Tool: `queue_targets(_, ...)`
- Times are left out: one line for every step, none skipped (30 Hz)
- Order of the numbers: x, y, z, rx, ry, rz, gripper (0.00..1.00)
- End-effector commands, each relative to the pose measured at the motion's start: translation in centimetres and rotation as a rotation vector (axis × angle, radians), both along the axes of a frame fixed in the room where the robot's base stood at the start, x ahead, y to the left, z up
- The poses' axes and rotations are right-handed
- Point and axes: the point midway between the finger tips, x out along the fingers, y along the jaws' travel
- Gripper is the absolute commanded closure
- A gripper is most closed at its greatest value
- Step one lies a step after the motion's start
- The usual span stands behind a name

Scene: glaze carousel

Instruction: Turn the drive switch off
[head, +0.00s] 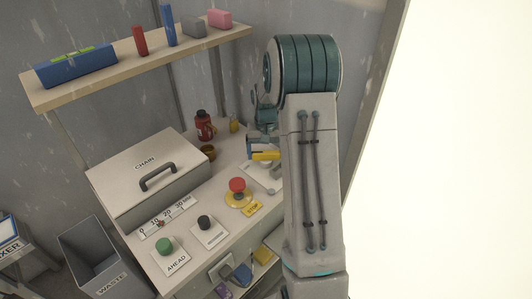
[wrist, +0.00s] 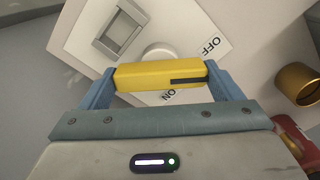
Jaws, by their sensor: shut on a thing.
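The drive switch has a yellow bar handle (wrist: 150,76) with a dark line on its right part, in front of a round white hub (wrist: 158,51). Its plate (wrist: 190,28) is white, with OFF printed at upper right and ON partly hidden below the handle. My gripper (wrist: 160,78) is shut on the yellow handle, a blue finger at each end. The dark line lies about level in the wrist view, its right end between the two words. In the head view my gripper (head: 263,149) and the yellow handle (head: 265,155) are partly hidden by my arm.
A red stop button (head: 237,185), a black knob (head: 204,222) and a green button (head: 164,245) sit on the bench nearer the front. A CHAIN box (head: 140,184) stands left. A red bottle (head: 204,124) and brass cup (head: 208,152) stand behind. A shelf (head: 130,73) hangs above.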

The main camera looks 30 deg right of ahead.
Motion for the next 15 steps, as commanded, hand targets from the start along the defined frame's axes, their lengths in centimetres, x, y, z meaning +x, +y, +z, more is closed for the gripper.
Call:
queue_targets(0.11,0.04,0.08,0.0,-0.004,0.042,0.37)
queue_targets(0.11,0.04,0.08,0.0,-0.004,0.07,0.37)
queue_targets(0.12,0.04,0.09,0.0,-0.004,0.108,0.37)
queue_targets(0.12,0.04,0.1,0.0,-0.004,0.137,0.37)
queue_targets(0.12,0.04,0.1,0.001,-0.004,0.166,0.37)
queue_targets(0.13,0.03,0.11,0.0,-0.004,0.204,0.37)
queue_targets(0.13,0.03,0.12,-0.001,-0.005,0.233,0.37)
queue_targets(0.14,0.04,0.13,-0.001,-0.005,0.262,0.37)
queue_targets(0.14,0.03,0.14,-0.001,-0.005,0.299,0.37)
queue_targets(0.14,0.02,0.14,-0.001,-0.005,0.326,0.37)
queue_targets(0.13,0.01,0.15,-0.001,-0.005,0.353,0.37)
queue_targets(0.15,0.01,0.16,0.0,-0.005,0.389,0.37)
queue_targets(0.15,0.02,0.16,0.0,-0.005,0.414,0.37)
queue_targets(0.16,0.04,0.17,-0.001,-0.006,0.439,0.37)
queue_targets(0.17,0.06,0.17,-0.001,-0.006,0.472,0.37)
